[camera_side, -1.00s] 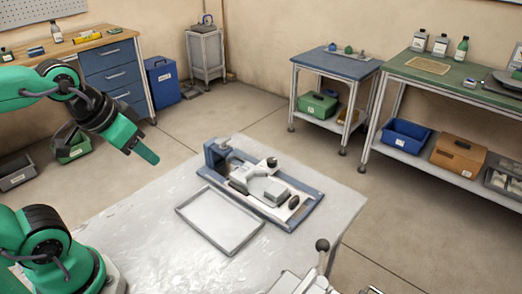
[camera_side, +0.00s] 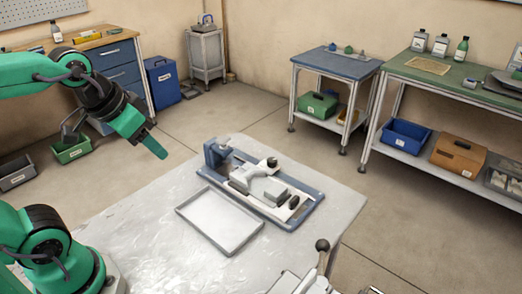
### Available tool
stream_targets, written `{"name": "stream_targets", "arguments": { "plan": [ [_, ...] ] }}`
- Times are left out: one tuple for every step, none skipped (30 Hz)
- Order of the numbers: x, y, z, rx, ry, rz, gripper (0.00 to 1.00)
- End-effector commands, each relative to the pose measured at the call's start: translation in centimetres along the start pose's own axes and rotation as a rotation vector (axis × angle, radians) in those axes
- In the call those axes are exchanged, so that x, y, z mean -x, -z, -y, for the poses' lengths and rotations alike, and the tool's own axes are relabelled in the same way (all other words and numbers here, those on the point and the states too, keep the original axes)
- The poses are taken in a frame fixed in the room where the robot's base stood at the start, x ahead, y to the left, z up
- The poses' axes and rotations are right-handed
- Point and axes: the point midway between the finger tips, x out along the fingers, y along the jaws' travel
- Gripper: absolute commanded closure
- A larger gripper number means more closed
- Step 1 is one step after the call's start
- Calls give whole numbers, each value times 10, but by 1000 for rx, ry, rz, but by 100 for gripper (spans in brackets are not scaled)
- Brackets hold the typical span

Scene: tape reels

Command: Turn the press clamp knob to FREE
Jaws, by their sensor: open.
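A blue-based press device (camera_side: 312,212) with grey and white parts lies on the shiny grey table (camera_side: 110,222). It carries a dark knob (camera_side: 272,161) at its far right side and another dark knob (camera_side: 293,202) near its right end. I cannot tell which is the clamp knob, and no FREE marking is readable. My gripper (camera_side: 155,148), with green fingers, is open and empty. It is in the air to the left of the press, well apart from both knobs, pointing down and right.
A shallow grey tray (camera_side: 236,247) lies in front of the press. A grey device with a dark ball-topped lever (camera_side: 322,245) stands at the table's front edge. The table's left part is clear. Benches with bins stand behind, beyond open floor.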

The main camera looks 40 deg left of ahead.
Motion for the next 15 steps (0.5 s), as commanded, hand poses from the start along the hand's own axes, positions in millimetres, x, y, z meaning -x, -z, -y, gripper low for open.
{"name": "stream_targets", "arguments": {
  "plan": [
    [-1, 8, 0, -15, -1, 12, 49],
    [-1, 12, 0, -26, -2, 18, 49],
    [-1, 19, 0, -42, -3, 26, 49],
    [-2, 24, 0, -54, -4, 32, 49],
    [-2, 30, 0, -67, -5, 40, 49],
    [-4, 37, 0, -84, -7, 49, 49],
    [-4, 43, 0, -98, -8, 56, 49],
    [-6, 48, 0, -111, -10, 64, 49],
    [-8, 56, 0, -130, -12, 74, 49],
    [-9, 62, 0, -143, -13, 80, 49],
    [-11, 67, -1, -156, -15, 87, 49],
    [-13, 74, -1, -174, -18, 96, 49],
    [-15, 80, -1, -187, -20, 104, 49],
    [-18, 85, -1, -201, -22, 111, 49],
    [-21, 92, -1, -218, -24, 121, 49]
  ]
}}
